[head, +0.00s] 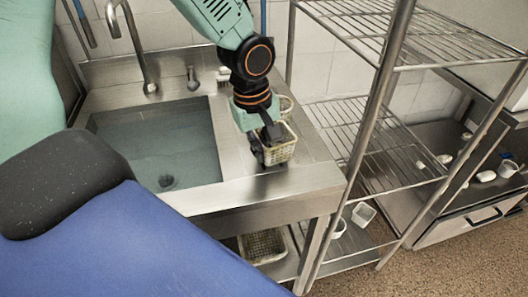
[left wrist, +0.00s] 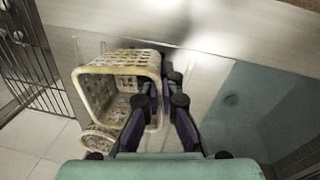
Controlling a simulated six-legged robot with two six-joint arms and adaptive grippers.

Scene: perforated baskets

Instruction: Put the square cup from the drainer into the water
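The square cup, a cream perforated basket (head: 283,147), stands on the steel drainer (head: 300,178) right of the sink. In the left wrist view the square cup (left wrist: 97,88) has its opening toward the camera. My left gripper (head: 268,143) is down at the cup. In the left wrist view my left gripper (left wrist: 160,102) has one finger in the cup's opening and the other outside its wall, with a gap between them. The water (head: 150,140) fills the sink left of the cup. My right gripper is not in view.
A round perforated basket (head: 286,104) stands behind the square cup. The sink's tap (head: 145,60) rises at the back. A wire shelf rack (head: 375,140) stands close on the right. Another basket (head: 262,246) lies below the counter.

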